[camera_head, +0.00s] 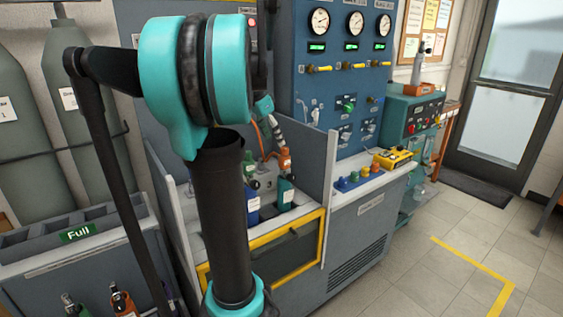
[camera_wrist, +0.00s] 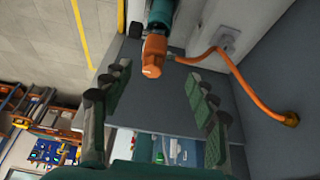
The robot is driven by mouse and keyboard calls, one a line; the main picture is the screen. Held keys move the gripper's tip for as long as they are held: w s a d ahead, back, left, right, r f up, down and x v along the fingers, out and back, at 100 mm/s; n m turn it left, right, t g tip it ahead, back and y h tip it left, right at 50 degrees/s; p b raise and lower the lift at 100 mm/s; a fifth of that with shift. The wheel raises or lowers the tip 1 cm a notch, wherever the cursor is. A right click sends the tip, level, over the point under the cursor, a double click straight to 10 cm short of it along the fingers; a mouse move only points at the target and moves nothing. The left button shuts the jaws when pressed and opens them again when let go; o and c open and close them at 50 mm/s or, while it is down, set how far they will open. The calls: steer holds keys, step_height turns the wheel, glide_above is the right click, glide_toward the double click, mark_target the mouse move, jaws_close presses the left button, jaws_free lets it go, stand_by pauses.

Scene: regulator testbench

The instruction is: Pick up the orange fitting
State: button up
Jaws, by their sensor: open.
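The orange fitting (camera_wrist: 153,56) shows in the wrist view at the upper middle, at the end of a teal cylinder (camera_wrist: 161,12). My gripper (camera_wrist: 163,80) is open, with its two green and black fingers spread to either side of the view. The fitting appears in line with the gap between the fingers, a little beyond the tips. I cannot tell that either finger touches it. In the head view the orange fitting (camera_head: 285,159) sits on top of a teal bottle in the bench bay. My arm hides most of the gripper there.
An orange hose (camera_wrist: 243,83) runs close to the fitting, past a grey wall box (camera_wrist: 228,40). Other bottles (camera_head: 252,203) stand in the bay between upright side panels (camera_head: 307,180). A blue gauge panel (camera_head: 345,80) is at right. The floor (camera_head: 450,230) is clear at the right.

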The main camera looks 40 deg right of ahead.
mark_target(283, 154)
steer(key=shift+s+x, duration=0.15)
steer(key=shift+x, duration=1.6)
steer(key=shift+s+x, duration=0.15)
steer(key=shift+x, duration=1.65)
steer(key=shift+s+x, duration=0.15)
steer(key=shift+x, duration=1.6)
steer(key=shift+d+r, duration=0.1)
steer(key=shift+c, duration=0.5)
jaws_close()
